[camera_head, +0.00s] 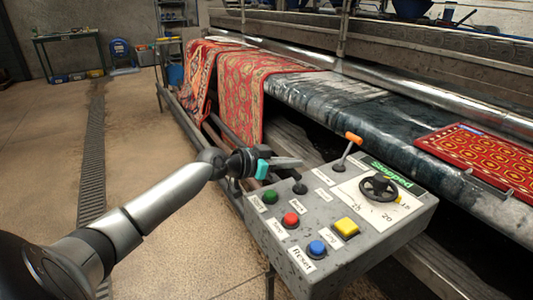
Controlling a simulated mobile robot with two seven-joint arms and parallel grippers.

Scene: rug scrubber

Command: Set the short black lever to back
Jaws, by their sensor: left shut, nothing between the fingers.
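The short black lever (299,184) stands on the top left of the grey control box (372,252), near the box's far left edge. Its knob shows, and a small label lies close by. My left gripper (299,163) comes in from the left, with its fingers shut and empty, pointing right. In the picture its fingertips lie just above the knob; I cannot tell whether they touch it. My right gripper is not in view.
The box also carries an orange-tipped lever (348,147), a black dial (379,187), and green (270,196), red (290,219), blue (316,248) and yellow (346,227) buttons. A rug machine (350,112) with hanging rugs (250,88) stands behind. Open floor (150,160) lies left.

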